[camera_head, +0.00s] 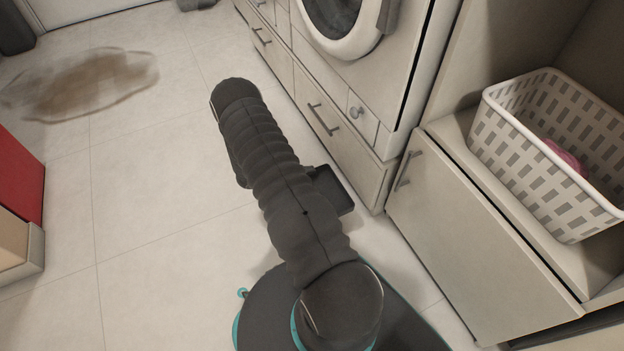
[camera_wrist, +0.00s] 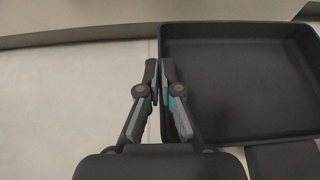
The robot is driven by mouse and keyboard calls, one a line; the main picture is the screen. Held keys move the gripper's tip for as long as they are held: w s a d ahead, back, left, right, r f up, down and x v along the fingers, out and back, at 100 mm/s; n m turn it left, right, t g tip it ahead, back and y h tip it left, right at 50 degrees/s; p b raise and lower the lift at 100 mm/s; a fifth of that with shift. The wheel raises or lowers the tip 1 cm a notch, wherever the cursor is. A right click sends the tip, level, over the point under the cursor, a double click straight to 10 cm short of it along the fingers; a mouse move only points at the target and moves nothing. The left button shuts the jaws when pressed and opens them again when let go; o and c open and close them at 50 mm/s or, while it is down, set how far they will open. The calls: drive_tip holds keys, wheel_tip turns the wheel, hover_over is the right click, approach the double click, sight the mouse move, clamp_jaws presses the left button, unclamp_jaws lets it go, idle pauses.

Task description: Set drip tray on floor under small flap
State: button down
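The drip tray (camera_wrist: 240,38) is a black, shallow, empty rectangular tray on the right of the wrist view. My gripper (camera_wrist: 158,68) is closed with one finger on each side of the tray's left wall, gripping it. In the head view my arm hides the gripper and most of the tray; a dark corner of it (camera_head: 333,190) shows to the right of the arm, in front of the drawers. I cannot tell whether the tray touches the floor. The small flap (camera_head: 363,121) is a small pale panel with a round knob, low under the washing machine's door.
The washing machine (camera_head: 385,75) stands above a handled drawer (camera_head: 335,140). A cabinet (camera_head: 470,240) and a white laundry basket (camera_head: 550,150) with something pink are at right. A brown wet patch (camera_head: 85,85) lies on the tiled floor (camera_head: 140,190). A red thing (camera_head: 18,178) stands at left.

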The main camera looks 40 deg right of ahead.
sight(312, 177)
drive_tip(key=shift+d+f, duration=0.65)
drive_tip(key=shift+d, duration=0.3)
drive_tip(key=shift+f+b, duration=0.45)
drive_tip(key=shift+f, duration=1.45)
drive_tip(key=c, duration=1.3)
unclamp_jaws()
drive_tip(key=shift+f, duration=0.15)
